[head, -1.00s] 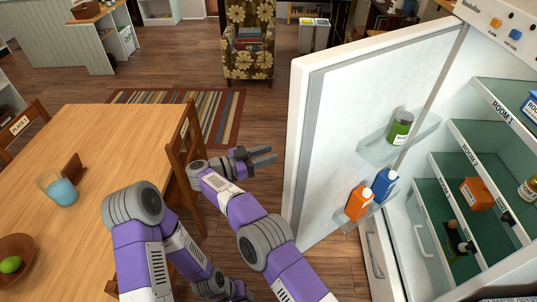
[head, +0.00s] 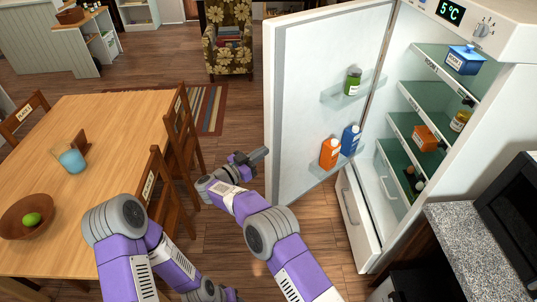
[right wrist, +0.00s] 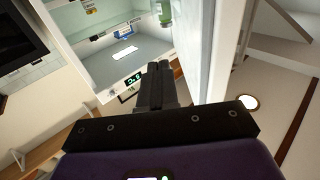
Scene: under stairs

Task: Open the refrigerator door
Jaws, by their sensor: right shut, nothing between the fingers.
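The white refrigerator (head: 478,22) stands at the right in the head view. Its door (head: 322,75) is swung wide open, with its shelved inner face showing. My right gripper (head: 258,156) is left of the door's free edge, apart from it, with its fingers shut and empty. In the right wrist view the shut fingers (right wrist: 157,85) point toward the lit interior, beside the door (right wrist: 217,60). My left arm shows at the bottom left of the head view, but I cannot make out the left gripper's fingers.
Door shelves hold a green jar (head: 352,80), a blue bottle (head: 350,140) and an orange bottle (head: 329,153). A wooden table (head: 110,125) with chairs (head: 182,130) stands left. A granite counter (head: 465,235) is at the right. Some floor is free beyond the door.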

